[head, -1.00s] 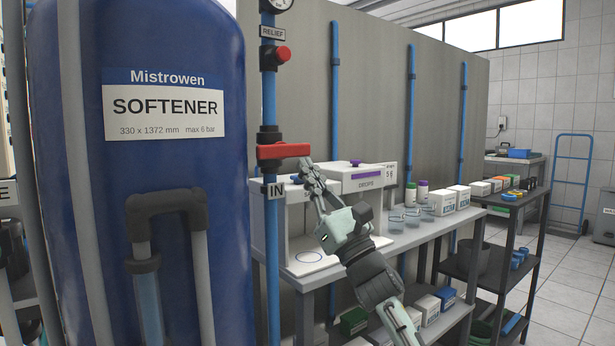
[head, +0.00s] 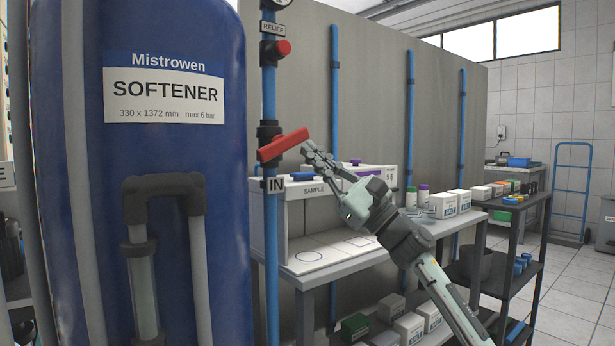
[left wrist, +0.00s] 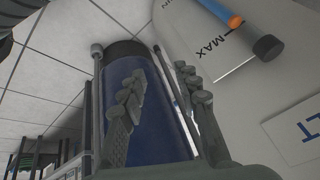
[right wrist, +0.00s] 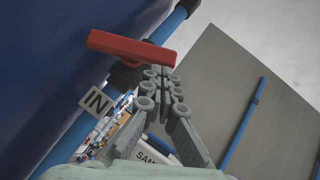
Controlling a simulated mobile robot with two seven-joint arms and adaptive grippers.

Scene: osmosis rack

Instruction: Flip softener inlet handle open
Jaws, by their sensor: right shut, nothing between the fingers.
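The softener inlet handle is a red lever (head: 284,146) on the blue vertical pipe (head: 270,100), above the "IN" tag (head: 275,185). It is tilted, its right end higher than its left. My right gripper (head: 308,148) is shut and empty, with its tips at the handle's right end; contact is hard to tell. In the right wrist view the red handle (right wrist: 132,47) lies just beyond the closed fingertips (right wrist: 160,74). My left gripper (left wrist: 165,90) shows only in the left wrist view, its fingers spread apart with nothing between them, away from the handle.
The blue softener tank (head: 175,150) stands just left of the pipe. A red relief knob (head: 283,48) sits above the handle. A bench (head: 350,253) with a sample box (head: 315,208) and bottles stands behind my right arm.

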